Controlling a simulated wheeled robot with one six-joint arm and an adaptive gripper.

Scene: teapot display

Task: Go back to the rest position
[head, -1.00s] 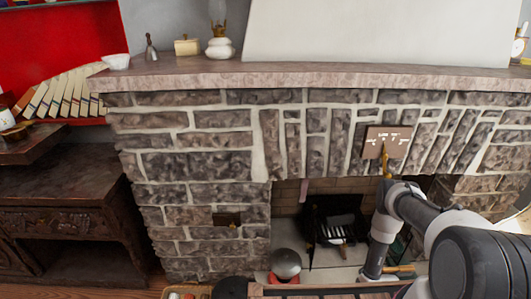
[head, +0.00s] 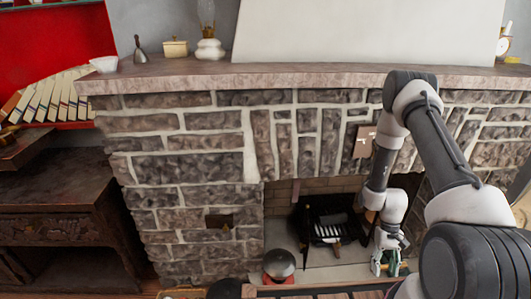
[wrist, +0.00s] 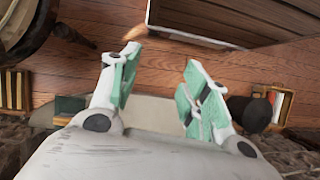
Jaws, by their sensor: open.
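My gripper (head: 390,264) hangs low at the right in the head view, in front of the fireplace opening. My arm bends up high and then comes down to it. In the wrist view my gripper (wrist: 162,70) shows two green-padded fingers spread apart, with nothing between them. Wooden floor (wrist: 165,72) shows past the fingertips.
The stone fireplace (head: 190,170) fills the middle, with a black grate (head: 325,220) inside. A dark round object (head: 279,264) stands before it. A carved wooden cabinet (head: 70,225) is at left. An oil lamp (head: 209,48) stands on the mantel (head: 190,78).

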